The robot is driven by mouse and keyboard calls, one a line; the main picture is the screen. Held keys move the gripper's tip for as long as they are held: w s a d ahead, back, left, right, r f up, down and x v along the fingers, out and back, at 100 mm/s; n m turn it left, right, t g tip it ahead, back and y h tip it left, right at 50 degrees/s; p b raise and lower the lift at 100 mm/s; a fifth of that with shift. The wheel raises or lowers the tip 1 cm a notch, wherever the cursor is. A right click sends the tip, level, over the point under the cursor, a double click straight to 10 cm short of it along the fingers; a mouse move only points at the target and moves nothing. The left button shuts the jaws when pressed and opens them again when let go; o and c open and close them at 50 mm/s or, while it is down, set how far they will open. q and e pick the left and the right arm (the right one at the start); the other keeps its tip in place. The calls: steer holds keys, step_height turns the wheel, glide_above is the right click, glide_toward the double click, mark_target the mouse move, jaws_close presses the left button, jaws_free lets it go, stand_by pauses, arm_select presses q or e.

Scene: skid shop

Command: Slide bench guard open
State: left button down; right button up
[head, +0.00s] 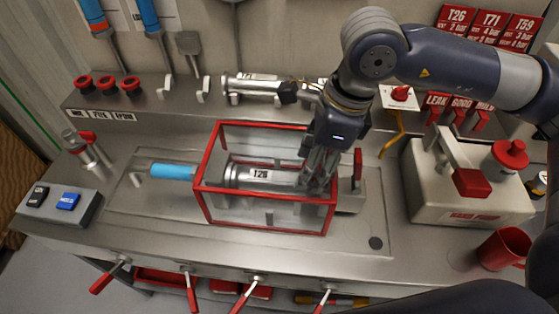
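The bench guard (265,226) is a clear box with a red frame on the grey bench. It stands around a silver cylinder labelled T26 (262,175). A blue-ended rod (172,171) sticks out of the guard's left side. My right gripper (318,182) points down at the guard's right part, its fingers by the right end of the cylinder. I cannot tell whether the fingers touch the guard or are inside it, nor whether they are shut. My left gripper is not in view.
A grey button box (60,204) stands at the left. A pale machine with a red-ended lever (440,195) and a red mug (503,248) are at the right. Several red-handled levers line the front edge. Tools hang behind. The bench left of the guard is mostly clear.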

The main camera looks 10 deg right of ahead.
mark_target(287, 176)
steer(key=c, duration=0.8)
steer(key=shift+o, duration=0.2)
steer(key=shift+a, duration=0.1)
steer(key=shift+w+a+f+b, duration=0.1)
steer(key=shift+w+a+b, duration=0.05)
steer(key=shift+a+b, duration=0.35)
steer(key=shift+w+a+b, duration=0.15)
steer(key=shift+a+b, duration=0.05)
steer(key=shift+a, duration=0.35)
steer(key=shift+w+a+b, duration=0.15)
steer(key=shift+a, duration=0.4)
steer(key=shift+a, duration=0.1)
